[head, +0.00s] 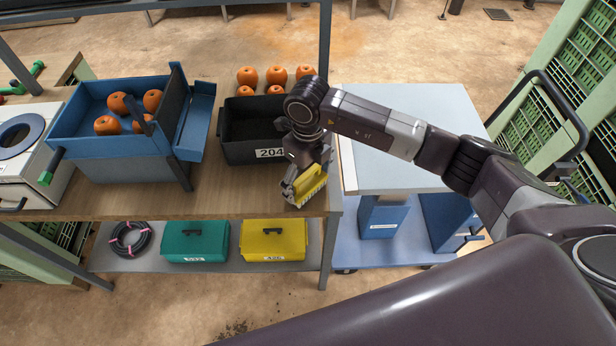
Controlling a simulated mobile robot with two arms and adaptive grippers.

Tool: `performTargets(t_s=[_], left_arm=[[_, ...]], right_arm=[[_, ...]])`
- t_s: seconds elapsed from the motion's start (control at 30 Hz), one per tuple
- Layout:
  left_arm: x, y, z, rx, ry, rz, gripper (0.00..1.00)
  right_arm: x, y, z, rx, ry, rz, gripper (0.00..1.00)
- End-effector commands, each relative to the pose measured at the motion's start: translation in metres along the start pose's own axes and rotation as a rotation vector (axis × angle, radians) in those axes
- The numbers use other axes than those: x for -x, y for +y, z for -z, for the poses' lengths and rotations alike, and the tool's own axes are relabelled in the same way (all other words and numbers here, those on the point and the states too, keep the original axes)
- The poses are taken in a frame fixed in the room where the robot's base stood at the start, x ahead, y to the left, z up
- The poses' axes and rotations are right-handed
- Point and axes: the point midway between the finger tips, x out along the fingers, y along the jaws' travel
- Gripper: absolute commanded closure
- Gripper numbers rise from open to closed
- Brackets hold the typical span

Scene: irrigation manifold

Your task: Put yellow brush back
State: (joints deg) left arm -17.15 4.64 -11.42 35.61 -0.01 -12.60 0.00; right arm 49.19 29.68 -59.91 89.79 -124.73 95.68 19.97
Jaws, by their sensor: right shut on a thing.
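My right gripper (303,184) is shut on the yellow brush (310,184), at the right end of the wooden bench top (236,195). The brush is tilted, and the gripper hides part of it. I cannot tell whether the brush touches the bench. A black bin (240,150) labelled 204 stands just left of and behind the gripper. The bin's visible inside looks empty, and my arm covers its right part. My left gripper is not in view.
A blue box (110,165) with several orange fruits stands left on the bench. More orange fruits (276,75) lie behind the black bin. A light table (400,170) adjoins at right. Green (195,242) and yellow (273,240) cases and a coiled hose (130,238) sit on the lower shelf.

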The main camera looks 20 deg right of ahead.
Motion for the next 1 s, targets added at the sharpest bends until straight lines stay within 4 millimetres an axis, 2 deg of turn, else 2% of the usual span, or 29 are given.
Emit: performTargets(t_s=[0.4, 0.43, 0.57, 0.93, 1.0], left_arm=[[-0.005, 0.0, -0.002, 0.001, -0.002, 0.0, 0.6], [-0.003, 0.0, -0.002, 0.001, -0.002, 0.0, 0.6], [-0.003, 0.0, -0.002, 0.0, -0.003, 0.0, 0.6], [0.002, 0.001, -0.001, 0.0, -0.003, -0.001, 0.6], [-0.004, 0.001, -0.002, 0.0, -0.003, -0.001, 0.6]], right_arm=[[-0.007, 0.0, -0.001, 0.001, -0.002, 0.001, 0.39], [-0.005, 0.0, 0.0, 0.001, -0.002, 0.001, 0.13], [-0.005, 0.0, 0.0, 0.001, -0.001, 0.0, 0.0], [0.0, 0.0, 0.0, 0.0, -0.001, 0.0, 0.0], [0.004, -0.001, -0.001, 0.0, -0.004, 0.002, 0.0]])
